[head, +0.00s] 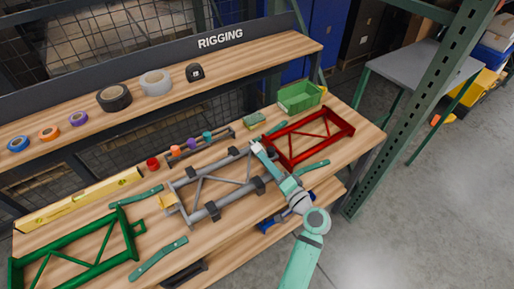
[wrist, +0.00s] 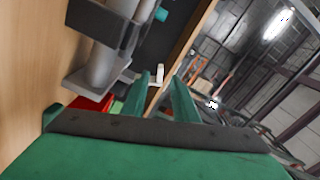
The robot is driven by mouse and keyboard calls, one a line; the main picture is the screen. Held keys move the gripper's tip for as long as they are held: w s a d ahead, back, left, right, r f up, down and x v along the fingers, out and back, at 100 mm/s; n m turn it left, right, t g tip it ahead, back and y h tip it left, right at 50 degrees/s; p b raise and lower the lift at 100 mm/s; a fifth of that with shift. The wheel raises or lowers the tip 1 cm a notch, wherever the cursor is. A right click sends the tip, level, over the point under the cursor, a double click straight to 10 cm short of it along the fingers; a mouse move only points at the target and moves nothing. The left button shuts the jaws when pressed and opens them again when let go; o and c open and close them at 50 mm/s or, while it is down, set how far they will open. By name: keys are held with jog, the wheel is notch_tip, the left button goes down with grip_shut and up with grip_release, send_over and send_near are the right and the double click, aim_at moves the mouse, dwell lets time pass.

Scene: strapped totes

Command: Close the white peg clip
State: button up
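A small white upright piece (wrist: 160,73), possibly the white peg clip, shows beyond my fingertips in the wrist view; whether it is open or shut is too small to tell. In the head view my gripper (head: 259,149) is at the right end of the grey frame (head: 228,187), near the red frame, and partly hides what is there. In the wrist view, a grey tube (wrist: 100,66) with a dark block (wrist: 100,24) is close on the left.
The red frame (head: 342,119) lies right of my gripper, with a green bin (head: 300,97) behind it. A green frame (head: 82,229) and a yellow level (head: 85,200) lie at left. A small rack (head: 205,148) with coloured pieces stands behind the grey frame. Green straps (head: 160,258) lie around.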

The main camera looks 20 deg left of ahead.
aim_at(257, 151)
jog(key=x, duration=0.5)
jog(key=shift+a, duration=0.3)
jog(key=shift+x, duration=0.8)
jog(key=shift+w+d, duration=0.1)
jog(key=shift+w, duration=0.05)
grip_shut()
